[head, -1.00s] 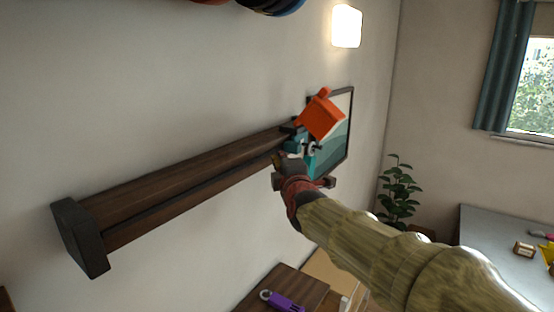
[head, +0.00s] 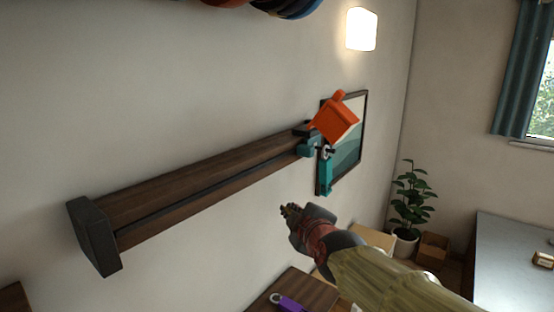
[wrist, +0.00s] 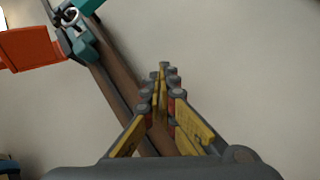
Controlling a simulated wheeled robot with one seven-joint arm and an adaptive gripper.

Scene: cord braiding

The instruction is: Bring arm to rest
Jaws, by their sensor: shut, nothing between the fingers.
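My gripper (head: 290,211) is in front of the wall, below and to the right of the dark wooden rail (head: 200,190). It is shut and empty. In the wrist view its yellow-sided fingers (wrist: 162,85) meet at the tips, with the rail (wrist: 120,75) behind them. My arm reaches in from the lower right of the head view.
At the rail's far end hang an orange house-shaped piece (head: 337,120) and a teal clip-like piece (head: 325,172), close to a framed picture (head: 350,150). A purple-handled item (head: 288,303) lies on a brown surface (head: 300,287) below. A grey table (head: 510,250) stands at right.

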